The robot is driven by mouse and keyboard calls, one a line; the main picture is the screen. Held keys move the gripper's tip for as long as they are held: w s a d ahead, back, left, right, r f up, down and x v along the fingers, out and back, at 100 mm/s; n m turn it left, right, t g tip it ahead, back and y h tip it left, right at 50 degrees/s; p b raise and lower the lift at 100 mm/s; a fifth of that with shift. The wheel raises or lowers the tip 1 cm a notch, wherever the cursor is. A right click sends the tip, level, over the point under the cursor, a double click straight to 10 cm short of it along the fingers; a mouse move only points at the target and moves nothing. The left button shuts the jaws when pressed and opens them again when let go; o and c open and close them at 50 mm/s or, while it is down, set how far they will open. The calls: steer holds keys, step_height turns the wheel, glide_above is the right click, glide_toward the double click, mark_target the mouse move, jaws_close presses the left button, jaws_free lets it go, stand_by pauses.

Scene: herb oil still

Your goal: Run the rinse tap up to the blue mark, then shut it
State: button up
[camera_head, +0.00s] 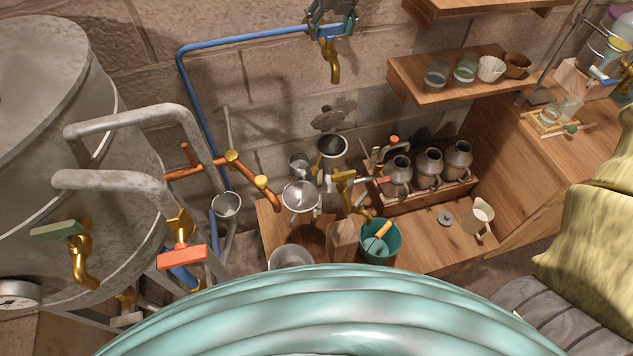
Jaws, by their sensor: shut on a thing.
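The rinse tap, a brass spout (331,62) fed by a blue pipe (235,38), is on the stone wall at the top centre. It has a blue handle (322,32). My dark grey gripper (332,24) comes in from the top edge and is shut on the blue handle; its fingers partly cover it. I see no clear water stream from the spout. A metal mug (331,165) with a dark inside stands below the tap, near the wall. I cannot make out a blue mark on any vessel.
A big grey still (60,130) with taps fills the left. Wooden shelves (440,80) with glasses jut out on the right. Metal jugs (428,165) and a green bucket (392,248) crowd the bench. A teal ribbed curved thing (330,300) blocks the bottom.

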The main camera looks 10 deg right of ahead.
steer(key=o, duration=1.1)
